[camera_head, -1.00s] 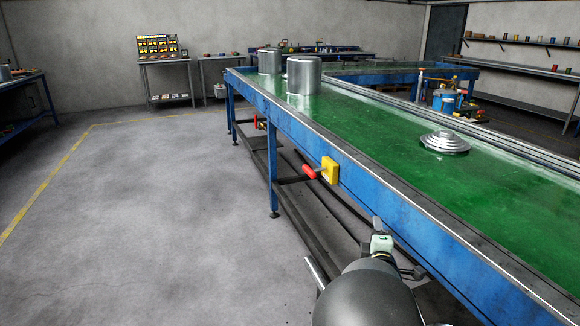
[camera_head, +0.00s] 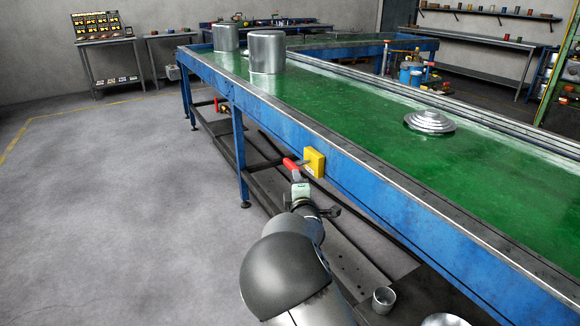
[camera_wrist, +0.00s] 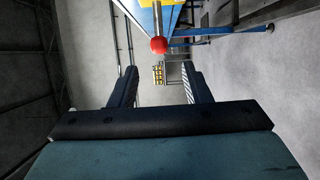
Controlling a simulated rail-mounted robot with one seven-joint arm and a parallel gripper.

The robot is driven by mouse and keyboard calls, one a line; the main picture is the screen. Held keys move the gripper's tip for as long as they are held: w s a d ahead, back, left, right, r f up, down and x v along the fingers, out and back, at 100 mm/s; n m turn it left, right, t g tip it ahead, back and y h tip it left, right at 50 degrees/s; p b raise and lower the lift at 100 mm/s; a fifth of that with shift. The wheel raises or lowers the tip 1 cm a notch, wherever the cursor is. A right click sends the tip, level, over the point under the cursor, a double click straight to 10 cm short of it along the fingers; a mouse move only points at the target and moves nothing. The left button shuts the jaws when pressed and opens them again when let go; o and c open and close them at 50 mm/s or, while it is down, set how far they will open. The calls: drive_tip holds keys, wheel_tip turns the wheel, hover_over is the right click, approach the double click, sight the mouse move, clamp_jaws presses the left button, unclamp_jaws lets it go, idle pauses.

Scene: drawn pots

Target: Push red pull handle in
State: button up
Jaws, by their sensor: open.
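The red pull handle (camera_head: 292,168) sticks out from a yellow box (camera_head: 315,162) on the blue side of the conveyor table. In the wrist view its rounded red end (camera_wrist: 159,45) sits on a grey rod, above the middle between my fingers. My gripper (camera_wrist: 160,70) is open, its two dark fingers apart with nothing between them. In the head view my gripper (camera_head: 299,190) is just below and in front of the handle, and its fingertips are hard to make out. I cannot tell whether it touches the handle.
The blue table with a green top (camera_head: 350,115) runs along the right. Two metal pots (camera_head: 266,52) and a stepped metal lid (camera_head: 430,121) stand on it. A small metal cup (camera_head: 384,299) is low at the front. The floor (camera_head: 110,200) on the left is clear.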

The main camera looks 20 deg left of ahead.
sight(292, 166)
drive_tip(key=x, duration=1)
drive_tip(key=shift+w+a, duration=0.1)
drive_tip(key=shift+w, duration=0.2)
